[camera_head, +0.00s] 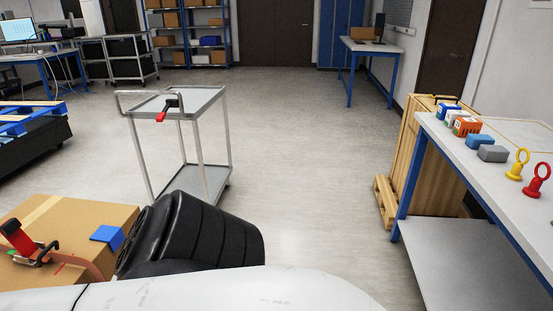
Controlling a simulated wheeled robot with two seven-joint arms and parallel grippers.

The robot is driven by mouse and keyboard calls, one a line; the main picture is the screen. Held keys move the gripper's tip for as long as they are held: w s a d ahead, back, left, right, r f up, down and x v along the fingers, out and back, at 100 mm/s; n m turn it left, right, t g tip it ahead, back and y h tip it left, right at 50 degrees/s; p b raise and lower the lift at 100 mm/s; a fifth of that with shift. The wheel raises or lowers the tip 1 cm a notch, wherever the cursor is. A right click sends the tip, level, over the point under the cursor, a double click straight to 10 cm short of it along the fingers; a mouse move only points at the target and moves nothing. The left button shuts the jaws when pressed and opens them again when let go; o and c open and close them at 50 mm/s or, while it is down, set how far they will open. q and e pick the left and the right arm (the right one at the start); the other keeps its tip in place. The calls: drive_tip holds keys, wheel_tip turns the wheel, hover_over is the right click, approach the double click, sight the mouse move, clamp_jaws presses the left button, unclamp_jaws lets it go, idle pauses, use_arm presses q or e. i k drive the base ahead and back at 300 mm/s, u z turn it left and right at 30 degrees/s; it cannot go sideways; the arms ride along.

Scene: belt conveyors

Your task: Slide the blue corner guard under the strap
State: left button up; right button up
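The blue corner guard (107,236) lies on the right part of the top of a cardboard box (65,214) at the lower left. A reddish-brown strap (85,262) runs over the near part of the box, with a buckle that has a red handle (17,237) at its left. The guard appears just beyond the strap and apart from it. The box's near right side and part of the strap are hidden. Neither of my grippers can be made out in this view.
A metal cart (187,104) with a red-handled tool (168,109) stands behind the box. A blue-legged table (460,143) at right carries small boxes, a grey block (493,153) and yellow (517,167) and red (535,183) ring-topped pieces. The floor (310,180) between is clear.

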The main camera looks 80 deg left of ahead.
sight(114, 236)
drive_tip(key=i, duration=0.25)
drive_tip(key=u, duration=2.05)
drive_tip(key=i, duration=2.65)
drive_tip(key=u, duration=2.9)
